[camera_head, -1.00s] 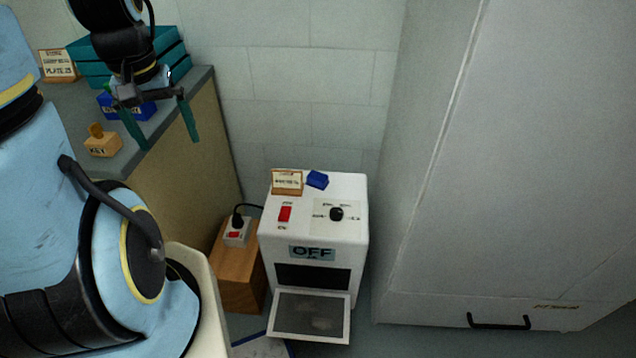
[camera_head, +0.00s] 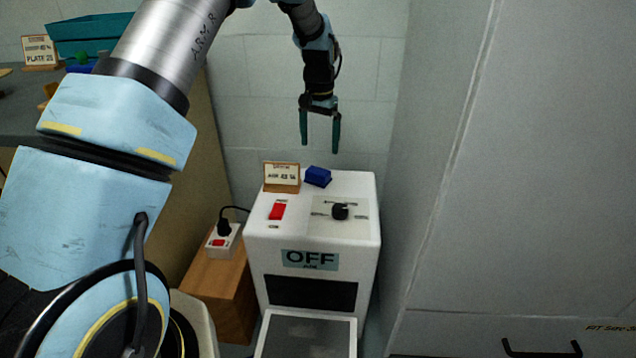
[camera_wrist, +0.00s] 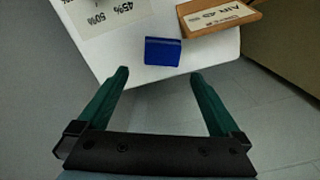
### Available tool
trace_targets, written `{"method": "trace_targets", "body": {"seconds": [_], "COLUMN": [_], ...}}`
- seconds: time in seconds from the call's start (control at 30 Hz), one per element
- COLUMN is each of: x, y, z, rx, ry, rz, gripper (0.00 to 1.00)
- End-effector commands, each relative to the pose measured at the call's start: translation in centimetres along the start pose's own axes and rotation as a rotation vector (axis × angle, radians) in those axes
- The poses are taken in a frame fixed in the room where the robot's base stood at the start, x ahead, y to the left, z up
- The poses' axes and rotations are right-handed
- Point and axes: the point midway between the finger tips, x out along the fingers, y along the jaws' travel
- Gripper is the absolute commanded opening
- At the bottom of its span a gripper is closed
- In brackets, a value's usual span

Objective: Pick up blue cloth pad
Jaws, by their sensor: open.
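The blue cloth pad (camera_head: 317,176) is a small dark blue block on top of the white machine (camera_head: 325,250), near its back edge and beside a small sign. It also shows in the wrist view (camera_wrist: 163,51), beyond and between my fingertips. My gripper (camera_head: 320,150) is open and empty, with its two green fingers pointing down above the pad, apart from it. In the wrist view my gripper (camera_wrist: 159,75) shows both fingers spread, with nothing between them.
A wooden sign (camera_head: 281,177) stands just left of the pad. A red switch (camera_head: 277,211) and black knob (camera_head: 341,211) are in front of it. A tall grey cabinet (camera_head: 500,150) stands at right. A bench with a teal crate (camera_head: 85,38) is at left.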

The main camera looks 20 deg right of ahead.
Motion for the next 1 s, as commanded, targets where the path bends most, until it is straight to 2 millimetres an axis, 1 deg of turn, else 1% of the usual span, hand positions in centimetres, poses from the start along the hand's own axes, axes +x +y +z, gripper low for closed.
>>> {"method": "trace_targets", "body": {"seconds": [0.3,0.47,0.53,0.7,0.8,1.0], "x": [4.5,5.5,6.2,8.8,9.9,10.2], "y": [-0.1,-0.2,-0.2,-0.4,-0.4,-0.4], "z": [0.1,0.1,0.1,0.2,0.2,0.2], "rx": [-0.003,-0.003,-0.003,-0.002,-0.002,-0.002], "ry": [-0.002,-0.001,-0.001,-0.002,-0.002,0.001], "rz": [0.0,0.0,0.0,0.0,0.0,-0.001], "gripper": [1.0,1.0,1.0,1.0,1.0,1.0]}}
